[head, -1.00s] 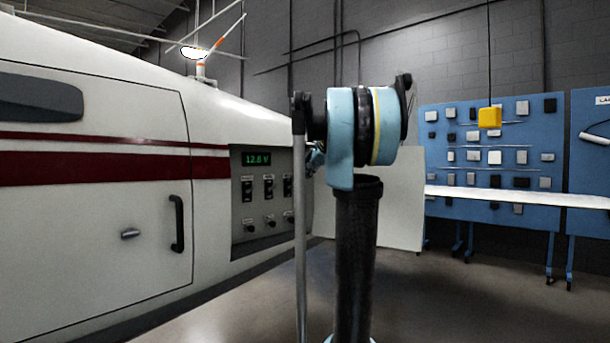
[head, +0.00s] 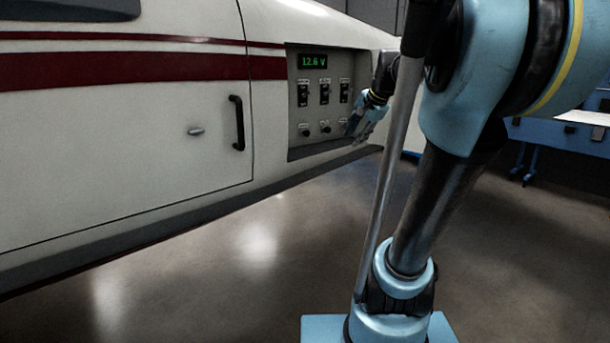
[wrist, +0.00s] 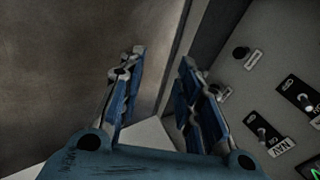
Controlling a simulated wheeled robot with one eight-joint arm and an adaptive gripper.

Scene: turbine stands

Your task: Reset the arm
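My arm, light blue and black, fills the right half of the head view. My gripper (head: 362,124) is in front of the right side of the switch panel (head: 340,143). In the wrist view my gripper (wrist: 157,85) shows two blue fingers spread apart with nothing between them. The panel (wrist: 262,75) lies to the right of the fingers, with knobs and labelled switches. Whether a finger touches the panel I cannot tell. In the head view the panel has a green display (head: 313,61) reading 12.6 V.
The white body with a red stripe (head: 120,120) fills the left, with a black handle (head: 237,122) and a small latch (head: 196,131). Blue stands and a bench (head: 560,135) are at the far right. The grey floor (head: 210,260) is open below the body.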

